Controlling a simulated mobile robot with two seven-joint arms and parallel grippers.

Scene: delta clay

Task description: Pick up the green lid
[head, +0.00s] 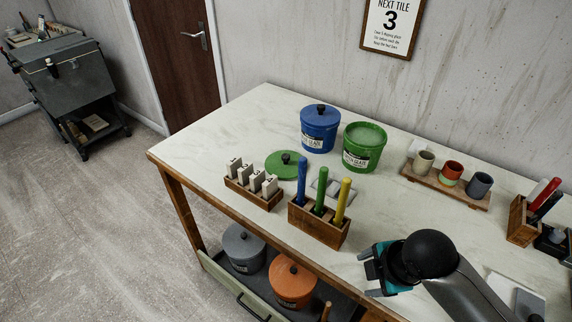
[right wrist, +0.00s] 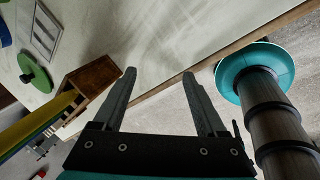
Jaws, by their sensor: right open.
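The green lid (head: 278,168), a flat disc with a dark knob, lies on the white table. It sits behind the rack of numbered tiles and left of the open green glaze bucket (head: 362,150). The lid also shows at the left of the right wrist view (right wrist: 36,77). My right gripper (head: 367,272) is open and empty near the table's front edge, to the right of and nearer than the lid, well apart from it. Its two spread fingers show in the right wrist view (right wrist: 159,76). I cannot make out my left gripper.
A tile rack (head: 252,194) and a wooden holder (head: 318,226) with blue, green and yellow tools stand in front of the lid. A lidded blue bucket (head: 320,131) stands behind it. A cup tray (head: 445,187) is right. Grey and orange buckets (head: 293,286) sit on the lower shelf.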

